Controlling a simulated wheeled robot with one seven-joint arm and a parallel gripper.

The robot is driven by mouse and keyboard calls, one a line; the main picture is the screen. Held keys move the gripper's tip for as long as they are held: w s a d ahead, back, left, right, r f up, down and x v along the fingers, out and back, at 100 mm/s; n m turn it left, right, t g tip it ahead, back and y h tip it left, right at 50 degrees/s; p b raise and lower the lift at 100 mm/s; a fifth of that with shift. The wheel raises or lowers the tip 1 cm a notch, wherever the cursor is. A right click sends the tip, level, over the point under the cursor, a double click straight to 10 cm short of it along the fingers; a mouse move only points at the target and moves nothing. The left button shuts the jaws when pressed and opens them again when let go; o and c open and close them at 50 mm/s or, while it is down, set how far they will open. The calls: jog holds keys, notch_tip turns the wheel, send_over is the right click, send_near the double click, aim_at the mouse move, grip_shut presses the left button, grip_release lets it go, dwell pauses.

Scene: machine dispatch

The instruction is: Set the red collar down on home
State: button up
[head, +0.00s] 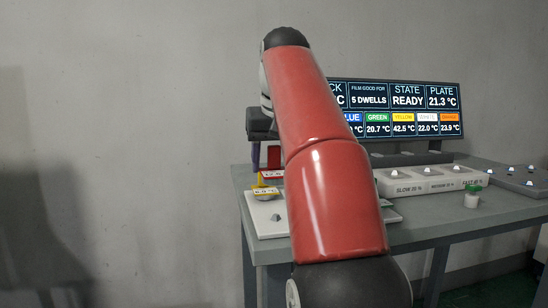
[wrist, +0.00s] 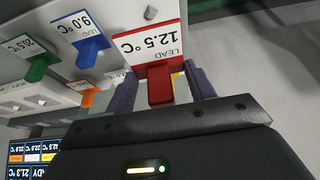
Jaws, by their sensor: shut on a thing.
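The red collar (wrist: 160,88) shows in the wrist view, with a red-bordered plate reading 12.5 °C and LEAD. My gripper (wrist: 163,84) has its purple fingers on either side of the collar's red tab and is shut on it. In the head view the red collar (head: 270,175) shows low beneath my gripper (head: 263,157), at the left end of the bench; my red arm hides part of it. I cannot tell whether the collar touches a surface. No spot marked home is readable.
In the wrist view, blue (wrist: 90,42), green (wrist: 37,68) and orange (wrist: 88,96) collars lie nearby. In the head view, a yellow collar (head: 265,191) is close below the red one, near a white block (head: 266,219).

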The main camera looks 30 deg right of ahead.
aim_at(278, 172)
jog(key=shift+f, duration=0.1)
jog(key=shift+f+b, duration=2.35)
jog(key=shift+f, duration=0.65)
jog(key=shift+f+b, duration=0.75)
jog(key=shift+f, duration=0.2)
jog(key=o, duration=1.1)
jog(key=shift+o, duration=0.2)
jog(key=shift+r, duration=0.1)
jog(key=p+v, duration=0.3)
jog(key=v, duration=0.4)
jog(key=shift+s+r+p, duration=0.15)
jog(key=shift+r+p, duration=0.2)
jog(key=shift+s, duration=0.1)
